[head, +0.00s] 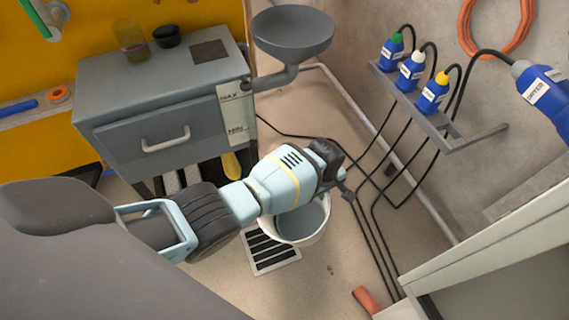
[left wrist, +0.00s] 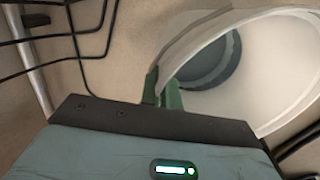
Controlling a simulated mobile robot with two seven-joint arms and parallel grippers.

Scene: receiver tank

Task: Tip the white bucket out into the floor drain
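The white bucket (head: 318,235) stands over the right side of the slatted floor drain (head: 268,258), and its grey inside shows. My left arm hides part of its rim. My left gripper (head: 344,186) is at the bucket's upper right edge. In the left wrist view, the green fingertips (left wrist: 162,92) are close together, one on each side of the bucket's rim (left wrist: 290,80); they look shut on it. A grey disc shows inside the bucket there, and I cannot tell whether it is liquid or the bottom. My right gripper is not in view.
A grey cabinet (head: 160,100) with a drawer stands at the back left. A grey funnel bowl (head: 292,32) is beside it. Black cables (head: 383,215) run down to the floor right of the bucket from blue bottles (head: 432,95) on a wall shelf. An orange piece (head: 366,300) lies near the front.

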